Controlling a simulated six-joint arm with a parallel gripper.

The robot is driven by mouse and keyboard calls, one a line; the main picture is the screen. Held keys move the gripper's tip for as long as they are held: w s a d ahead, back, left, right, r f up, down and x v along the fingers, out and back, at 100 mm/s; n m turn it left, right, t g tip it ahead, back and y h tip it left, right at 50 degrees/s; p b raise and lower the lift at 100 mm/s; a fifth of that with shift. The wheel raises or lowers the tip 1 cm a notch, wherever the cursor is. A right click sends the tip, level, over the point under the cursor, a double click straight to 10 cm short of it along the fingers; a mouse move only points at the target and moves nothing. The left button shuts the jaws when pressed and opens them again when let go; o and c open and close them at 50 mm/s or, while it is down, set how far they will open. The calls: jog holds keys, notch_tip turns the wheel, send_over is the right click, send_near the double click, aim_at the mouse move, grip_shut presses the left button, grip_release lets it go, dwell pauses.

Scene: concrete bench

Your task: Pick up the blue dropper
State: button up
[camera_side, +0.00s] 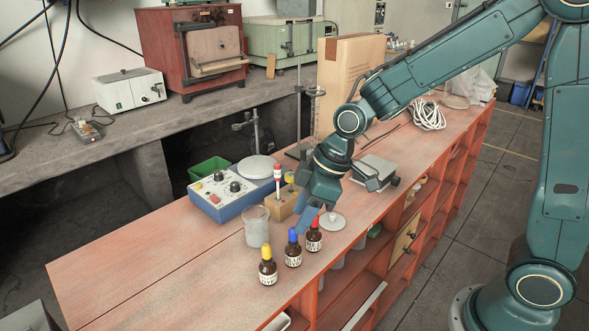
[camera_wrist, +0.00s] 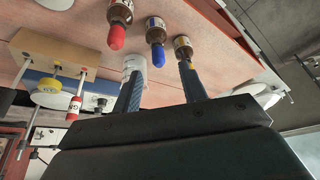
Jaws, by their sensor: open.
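The blue dropper is the blue rubber bulb (camera_side: 293,236) on a brown labelled bottle, upright on the red bench in the side view. In the wrist view the blue bulb (camera_wrist: 156,54) shows just beyond my fingertips, between their directions. My gripper (camera_side: 306,215) is open and empty, angled down above and behind the bottles. In the wrist view its two blue fingers (camera_wrist: 160,78) are spread apart. A red-topped bottle (camera_side: 314,236) stands right of the blue one and a yellow-topped bottle (camera_side: 267,266) left of it. In the wrist view one finger partly covers the yellow-topped bottle (camera_wrist: 183,48).
A glass beaker (camera_side: 256,228) stands close behind the bottles. A wooden block (camera_side: 281,207) holding upright tubes and a blue stirrer box (camera_side: 228,204) stand behind. A small white dish (camera_side: 333,222) is to the right. The bench is clear at front left.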

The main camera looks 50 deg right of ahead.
aim_at(293, 242)
jog(key=shift+f, duration=0.15)
jog(key=shift+x, duration=2.45)
jog(key=c, duration=0.7)
